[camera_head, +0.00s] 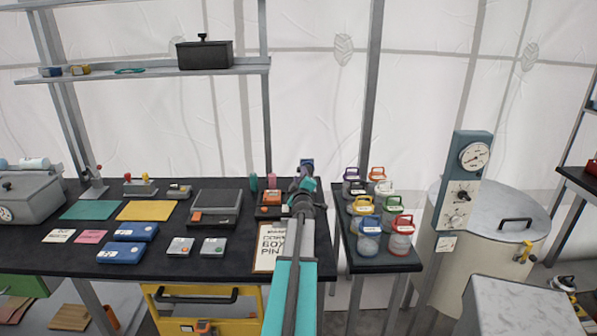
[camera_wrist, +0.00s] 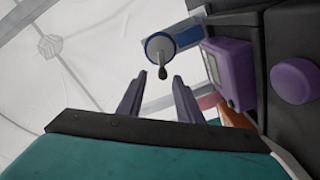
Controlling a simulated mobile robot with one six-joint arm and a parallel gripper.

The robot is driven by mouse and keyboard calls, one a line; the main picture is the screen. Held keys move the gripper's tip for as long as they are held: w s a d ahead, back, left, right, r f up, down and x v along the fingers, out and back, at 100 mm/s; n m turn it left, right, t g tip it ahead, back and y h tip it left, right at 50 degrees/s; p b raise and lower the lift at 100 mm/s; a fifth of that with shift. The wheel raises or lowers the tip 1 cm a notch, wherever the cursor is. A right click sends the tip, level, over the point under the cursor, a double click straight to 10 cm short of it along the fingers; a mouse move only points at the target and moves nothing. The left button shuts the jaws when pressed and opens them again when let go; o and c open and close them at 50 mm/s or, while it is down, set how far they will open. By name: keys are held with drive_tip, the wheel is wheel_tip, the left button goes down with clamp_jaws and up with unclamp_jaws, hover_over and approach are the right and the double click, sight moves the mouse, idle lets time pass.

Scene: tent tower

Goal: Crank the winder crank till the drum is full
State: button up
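The winder (camera_wrist: 180,32) shows in the wrist view as a blue body with a round grey disc. Its crank (camera_wrist: 163,62) is a small arm ending in a dark knob, near the disc's middle. My gripper (camera_wrist: 160,84) has its two purple-grey fingers apart. The crank's knob appears just beyond the fingertips, between them in the picture; no contact shows. In the head view my gripper (camera_head: 304,178) is over the back right of the black bench, and a blue part of the winder (camera_head: 307,162) shows just behind it. I cannot tell how full the drum is.
A purple box (camera_wrist: 230,72) and a purple knob (camera_wrist: 294,82) on a dark housing are close on the right in the wrist view. The black bench (camera_head: 140,262) holds several boxes and mats. A small table (camera_head: 400,263) with several coloured-lid jars stands to the right.

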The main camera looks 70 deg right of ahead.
drive_tip(key=shift+p+x, duration=0.3)
drive_tip(key=shift+x, duration=2.85)
